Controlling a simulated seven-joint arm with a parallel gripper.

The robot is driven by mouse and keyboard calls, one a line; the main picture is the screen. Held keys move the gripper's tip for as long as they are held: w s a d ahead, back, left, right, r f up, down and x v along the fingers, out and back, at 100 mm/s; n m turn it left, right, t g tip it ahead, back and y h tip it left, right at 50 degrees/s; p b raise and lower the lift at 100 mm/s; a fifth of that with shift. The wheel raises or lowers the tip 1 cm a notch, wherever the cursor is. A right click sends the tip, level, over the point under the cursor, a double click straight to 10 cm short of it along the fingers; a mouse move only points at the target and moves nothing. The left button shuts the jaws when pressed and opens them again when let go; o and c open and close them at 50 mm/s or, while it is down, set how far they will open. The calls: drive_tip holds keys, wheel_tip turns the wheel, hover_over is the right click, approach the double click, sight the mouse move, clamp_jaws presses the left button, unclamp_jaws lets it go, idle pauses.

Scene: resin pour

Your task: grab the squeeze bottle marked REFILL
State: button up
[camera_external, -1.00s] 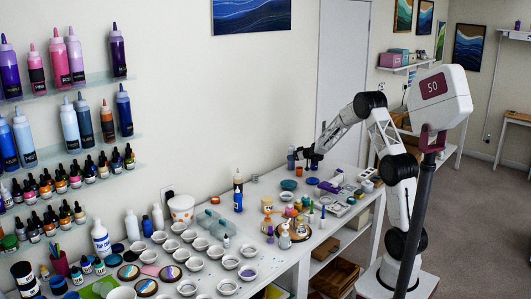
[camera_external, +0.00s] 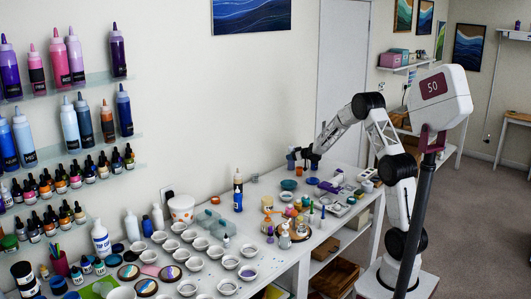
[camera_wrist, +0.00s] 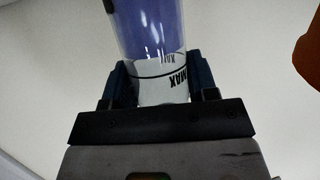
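A clear bottle (camera_wrist: 150,35) with violet-blue contents fills the upper middle of the wrist view. Black MAX lettering and a fill line show upside down near its lower end; the word REFILL is not readable in any view. My gripper (camera_wrist: 161,82) has one dark finger on each side of this bottle, very close to its walls. I cannot tell whether the fingers press on it. In the external view my gripper (camera_external: 302,155) is at the far end of the white table, beside a small blue bottle shape (camera_external: 291,158) partly hidden there.
An orange object (camera_wrist: 308,60) shows at the wrist view's right edge.

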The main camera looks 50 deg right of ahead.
drive_tip(key=c, duration=0.5)
drive_tip(key=shift+r, duration=0.15)
drive_tip(key=shift+c, duration=0.2)
drive_tip(key=shift+r, duration=4.9)
